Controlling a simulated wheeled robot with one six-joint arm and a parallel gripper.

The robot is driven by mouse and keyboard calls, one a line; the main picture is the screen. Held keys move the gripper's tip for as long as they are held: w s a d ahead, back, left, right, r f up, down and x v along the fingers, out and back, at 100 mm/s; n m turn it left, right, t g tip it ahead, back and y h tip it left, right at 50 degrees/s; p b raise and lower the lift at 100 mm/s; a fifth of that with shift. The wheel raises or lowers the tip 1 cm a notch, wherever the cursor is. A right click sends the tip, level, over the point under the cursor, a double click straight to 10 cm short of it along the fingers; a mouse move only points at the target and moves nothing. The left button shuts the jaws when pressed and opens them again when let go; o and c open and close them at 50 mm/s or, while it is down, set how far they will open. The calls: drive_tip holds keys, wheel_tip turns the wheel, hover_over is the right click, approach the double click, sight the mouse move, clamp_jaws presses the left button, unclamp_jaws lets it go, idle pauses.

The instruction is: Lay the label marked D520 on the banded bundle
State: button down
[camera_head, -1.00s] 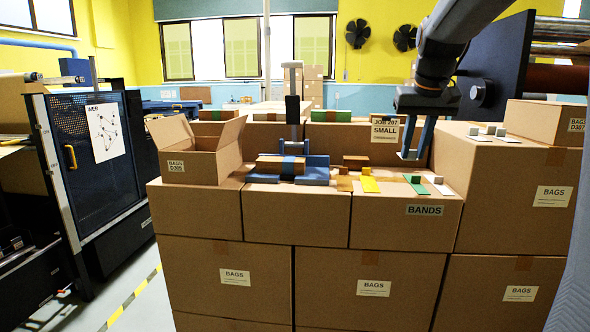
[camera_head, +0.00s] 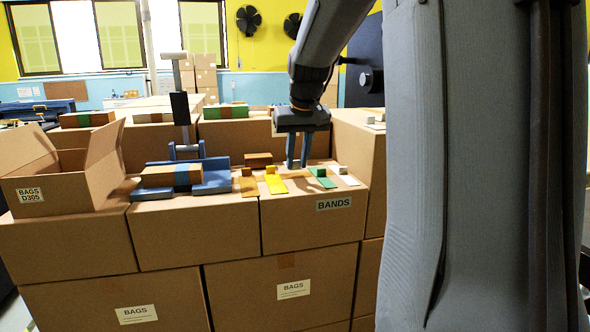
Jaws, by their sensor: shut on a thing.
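The bundle (camera_head: 158,177) is a flat brown stack with a blue band around its right part. It lies in a blue fixture (camera_head: 212,181) on the middle box. My gripper (camera_head: 297,165) points down above the box marked BANDS, to the right of the bundle and behind the yellow and green strips. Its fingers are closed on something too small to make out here. I cannot read D520 on anything in view.
Orange-brown (camera_head: 248,186), yellow (camera_head: 275,183), green (camera_head: 321,179) and white (camera_head: 345,178) strips lie on the BANDS box (camera_head: 300,225). A small brown block (camera_head: 258,159) sits behind them. An open carton (camera_head: 62,190) marked BAGS D305 stands left. A post (camera_head: 181,110) rises behind the fixture.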

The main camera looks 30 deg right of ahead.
drive_tip(key=shift+f+p, duration=0.45)
drive_tip(key=shift+f, duration=1.45)
drive_tip(key=shift+f, duration=0.15)
drive_tip(key=c, duration=1.6)
unclamp_jaws()
drive_tip(key=shift+o, duration=0.2)
